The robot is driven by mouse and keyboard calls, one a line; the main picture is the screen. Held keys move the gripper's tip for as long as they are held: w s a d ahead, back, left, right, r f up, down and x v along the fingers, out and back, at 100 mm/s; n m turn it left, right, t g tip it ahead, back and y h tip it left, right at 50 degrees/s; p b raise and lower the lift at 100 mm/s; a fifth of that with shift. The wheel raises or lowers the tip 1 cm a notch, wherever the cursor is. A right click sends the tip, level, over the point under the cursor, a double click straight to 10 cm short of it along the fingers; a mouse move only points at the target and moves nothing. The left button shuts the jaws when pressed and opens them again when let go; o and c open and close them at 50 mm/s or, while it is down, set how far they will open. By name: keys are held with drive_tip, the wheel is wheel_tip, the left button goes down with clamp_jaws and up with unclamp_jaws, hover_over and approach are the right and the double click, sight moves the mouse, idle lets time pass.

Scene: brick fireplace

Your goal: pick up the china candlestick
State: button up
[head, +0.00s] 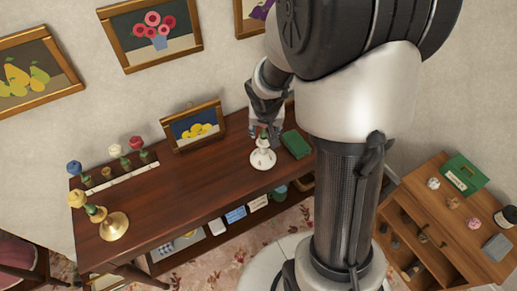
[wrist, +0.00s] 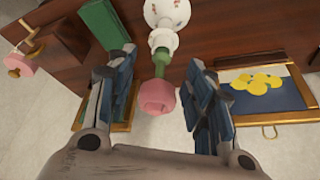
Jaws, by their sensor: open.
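The china candlestick (head: 262,158) is white with small painted marks and stands on the dark wooden table (head: 185,195). In the wrist view, the candlestick (wrist: 168,14) shows at the top with a green stem (wrist: 162,62) and a pink flower-shaped top (wrist: 157,97) rising from it. My gripper (head: 264,128) is directly above the candlestick in the head view and hides part of its top. In the wrist view, my gripper (wrist: 160,72) is open, with one finger on each side of the stem and pink top. I see gaps on both sides.
A green book (head: 296,144) lies close right of the candlestick. A framed lemon picture (head: 193,127) leans at the table's back. A brass candlestick (head: 114,226) and a white rack (head: 120,180) of flower-shaped candles stand at the left. The table's middle is clear.

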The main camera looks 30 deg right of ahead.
sight(263, 134)
drive_tip(key=b+x, duration=0.1)
drive_tip(key=x, duration=0.3)
drive_tip(key=b+x, duration=0.2)
drive_tip(key=x, duration=0.2)
drive_tip(key=shift+w+f, duration=0.25)
drive_tip(key=shift+w, duration=0.1)
drive_tip(key=shift+a, duration=0.1)
drive_tip(key=shift+c, duration=0.3)
clamp_jaws()
drive_tip(key=shift+r, duration=0.1)
idle(0.4)
